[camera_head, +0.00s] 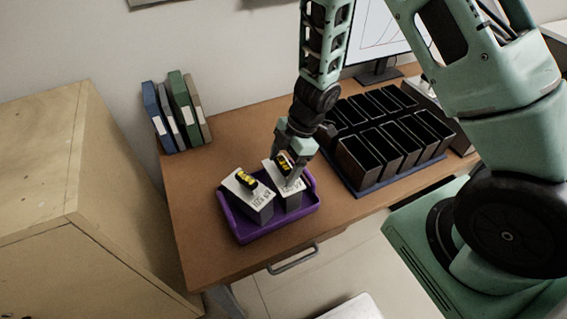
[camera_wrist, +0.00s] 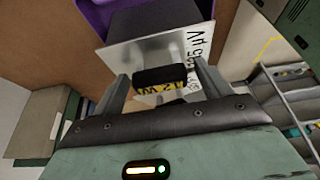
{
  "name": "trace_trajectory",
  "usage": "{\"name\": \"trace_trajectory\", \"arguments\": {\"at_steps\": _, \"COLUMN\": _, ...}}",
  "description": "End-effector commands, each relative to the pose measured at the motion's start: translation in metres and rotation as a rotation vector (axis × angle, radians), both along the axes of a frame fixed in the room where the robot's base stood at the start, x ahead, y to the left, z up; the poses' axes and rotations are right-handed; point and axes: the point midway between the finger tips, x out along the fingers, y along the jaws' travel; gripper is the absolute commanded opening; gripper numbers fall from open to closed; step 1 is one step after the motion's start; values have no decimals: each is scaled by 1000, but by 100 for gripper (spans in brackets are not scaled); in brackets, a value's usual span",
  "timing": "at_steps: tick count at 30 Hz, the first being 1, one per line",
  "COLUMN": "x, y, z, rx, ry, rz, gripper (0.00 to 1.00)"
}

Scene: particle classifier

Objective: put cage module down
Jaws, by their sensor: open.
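Two cage modules stand side by side in a purple tray (camera_head: 250,238) on the desk. Each has a pale top plate with printed text and a black and yellow handle. The left cage module (camera_head: 258,208) stands clear of my arm. The right cage module (camera_head: 295,199) is under my gripper (camera_head: 288,163), which partly hides it. In the wrist view, my gripper (camera_wrist: 166,82) is open, with one finger on each side of the black and yellow handle (camera_wrist: 160,77). The module's top plate (camera_wrist: 190,45) shows just beyond the fingers.
A black rack (camera_head: 375,165) with several open slots stands on a blue base to the right of the tray. Binders (camera_head: 178,112) stand at the back left. A monitor (camera_head: 378,35) is at the back. Bare desk (camera_head: 235,135) lies behind the tray. A wooden cabinet (camera_head: 60,190) is at left.

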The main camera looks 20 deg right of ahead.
Motion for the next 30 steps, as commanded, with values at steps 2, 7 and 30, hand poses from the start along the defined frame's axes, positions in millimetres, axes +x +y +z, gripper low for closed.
{"name": "trace_trajectory", "arguments": {"at_steps": 2, "x": 1, "y": -3, "z": 11, "rx": 0, "ry": -3, "rz": -1, "gripper": 76}}
{"name": "trace_trajectory", "arguments": {"at_steps": 7, "x": 2, "y": -15, "z": 43, "rx": 1, "ry": -4, "rz": -1, "gripper": 76}}
{"name": "trace_trajectory", "arguments": {"at_steps": 30, "x": 39, "y": -3, "z": 151, "rx": 8, "ry": -212, "rz": -203, "gripper": 76}}
